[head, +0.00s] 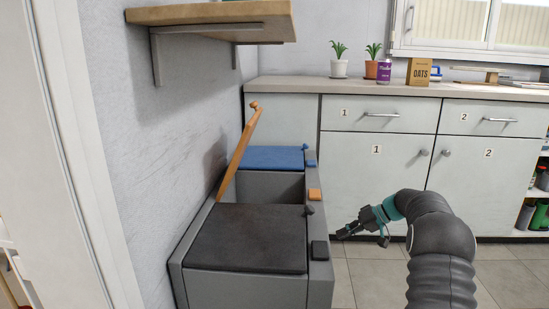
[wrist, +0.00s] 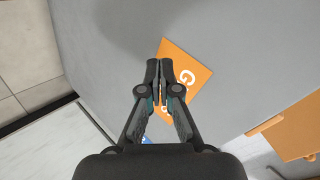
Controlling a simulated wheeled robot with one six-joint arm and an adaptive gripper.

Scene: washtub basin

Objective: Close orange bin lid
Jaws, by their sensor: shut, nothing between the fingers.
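The orange lid (head: 238,155) stands raised and tilted toward the wall, seen nearly edge-on, with a small knob at its top. Below it the middle compartment of the grey bin unit (head: 270,187) is open. An orange tab (head: 314,195) sits on the unit's front edge by that compartment. My gripper (head: 341,236) is to the right of the unit, lower than its top edge and apart from the lid. In the wrist view my gripper (wrist: 160,66) is shut and empty before a grey face with an orange label (wrist: 194,72); an orange piece (wrist: 290,130) shows at right.
The dark lid (head: 248,238) nearest me and the blue lid (head: 271,158) at the back are down. A wooden shelf (head: 210,12) juts from the wall above. White cabinets (head: 370,170) stand behind. Tiled floor (head: 375,280) is clear right of the bins.

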